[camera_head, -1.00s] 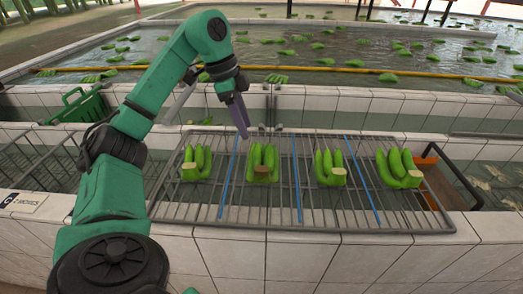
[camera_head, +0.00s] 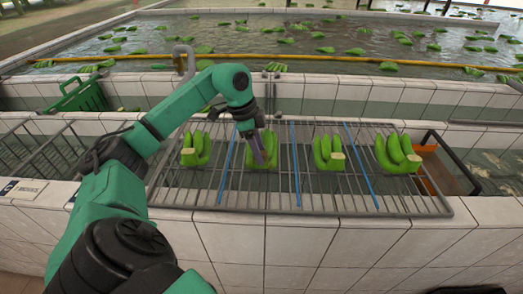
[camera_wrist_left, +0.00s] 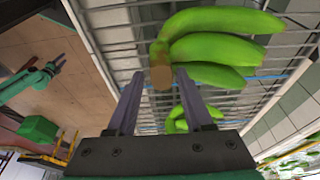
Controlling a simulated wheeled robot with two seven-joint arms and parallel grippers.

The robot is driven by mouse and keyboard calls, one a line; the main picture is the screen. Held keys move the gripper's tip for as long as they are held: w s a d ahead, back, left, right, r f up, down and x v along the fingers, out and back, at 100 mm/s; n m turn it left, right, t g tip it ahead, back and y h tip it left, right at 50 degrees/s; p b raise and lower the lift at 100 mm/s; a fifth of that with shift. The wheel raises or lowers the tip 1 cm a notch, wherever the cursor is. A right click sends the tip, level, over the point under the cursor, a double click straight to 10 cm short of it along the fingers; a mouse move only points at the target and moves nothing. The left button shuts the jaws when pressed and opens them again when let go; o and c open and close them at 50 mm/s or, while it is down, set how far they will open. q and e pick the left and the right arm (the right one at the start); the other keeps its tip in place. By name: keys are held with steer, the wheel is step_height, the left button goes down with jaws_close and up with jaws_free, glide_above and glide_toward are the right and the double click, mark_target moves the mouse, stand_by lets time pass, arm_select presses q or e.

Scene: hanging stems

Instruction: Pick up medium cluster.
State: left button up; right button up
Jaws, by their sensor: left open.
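Several green banana clusters stand in a row on a wire rack (camera_head: 225,205). My left gripper (camera_head: 264,158) is over the second cluster from the left (camera_head: 252,160) and partly hides it. In the left wrist view my left gripper (camera_wrist_left: 160,85) is open. The brown cut stem of the nearest cluster (camera_wrist_left: 215,48) shows between and just beyond its fingertips; I cannot tell if they touch. The other clusters are at the left (camera_head: 196,150), centre right (camera_head: 328,155) and far right (camera_head: 398,155). A small green arm end, seemingly my right gripper (camera_wrist_left: 58,62), shows in the left wrist view.
Blue strips (camera_head: 296,165) divide the rack. A tiled wall (camera_head: 320,245) runs along the front. A green crate (camera_head: 82,97) is behind left and an orange-brown bin (camera_head: 432,165) at right. Water with floating clusters (camera_head: 330,50) lies behind.

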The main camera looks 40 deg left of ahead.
arm_select(q)
steer(key=shift+a, duration=0.1)
jaws_close()
steer(key=shift+w, duration=0.1)
steer(key=shift+r, duration=0.1)
